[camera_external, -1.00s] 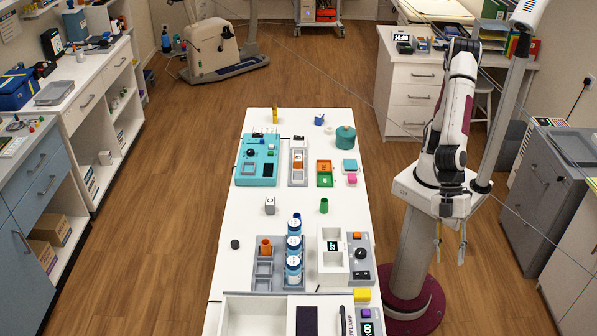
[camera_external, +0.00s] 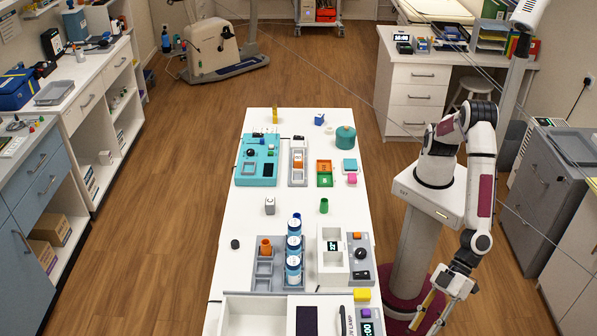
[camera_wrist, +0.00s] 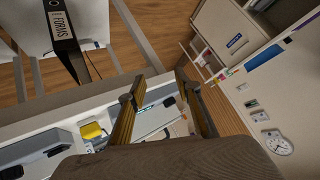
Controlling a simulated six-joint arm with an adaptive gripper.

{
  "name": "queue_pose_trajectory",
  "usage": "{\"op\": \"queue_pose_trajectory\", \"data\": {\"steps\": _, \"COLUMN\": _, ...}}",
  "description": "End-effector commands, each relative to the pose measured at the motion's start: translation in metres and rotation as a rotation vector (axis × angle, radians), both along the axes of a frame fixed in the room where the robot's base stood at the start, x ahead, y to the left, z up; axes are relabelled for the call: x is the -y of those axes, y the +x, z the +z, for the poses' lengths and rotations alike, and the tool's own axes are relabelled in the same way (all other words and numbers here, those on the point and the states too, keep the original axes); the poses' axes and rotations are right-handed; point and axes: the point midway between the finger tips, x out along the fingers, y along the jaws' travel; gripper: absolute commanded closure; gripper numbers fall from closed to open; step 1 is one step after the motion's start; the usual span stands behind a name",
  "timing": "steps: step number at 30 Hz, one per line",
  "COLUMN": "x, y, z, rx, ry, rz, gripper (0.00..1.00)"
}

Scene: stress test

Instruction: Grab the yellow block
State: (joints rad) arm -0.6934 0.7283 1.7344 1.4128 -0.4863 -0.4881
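The yellow block (camera_external: 362,294) sits at the front right of the white table (camera_external: 225,240), beside a purple block.
A purple block (camera_external: 366,313) is just in front. A taller yellow piece (camera_external: 275,116) stands at the table's far end.

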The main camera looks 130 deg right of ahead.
Motion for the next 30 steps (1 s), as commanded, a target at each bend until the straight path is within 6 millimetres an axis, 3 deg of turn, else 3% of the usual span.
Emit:
{"op": "queue_pose_trajectory", "data": {"steps": 8, "x": 0.051, "y": 0.014, "z": -0.01, "rx": 0.051, "ry": -0.13, "rz": -0.253, "gripper": 0.67}}
{"op": "queue_pose_trajectory", "data": {"steps": 18, "x": 0.117, "y": -0.001, "z": 0.02, "rx": 0.06, "ry": -0.296, "rz": -0.517, "gripper": 0.67}}
{"op": "queue_pose_trajectory", "data": {"steps": 24, "x": 0.14, "y": -0.014, "z": 0.029, "rx": 0.049, "ry": -0.393, "rz": -0.573, "gripper": 0.67}}
{"op": "queue_pose_trajectory", "data": {"steps": 30, "x": 0.143, "y": -0.015, "z": 0.032, "rx": 0.045, "ry": -0.427, "rz": -0.566, "gripper": 0.67}}
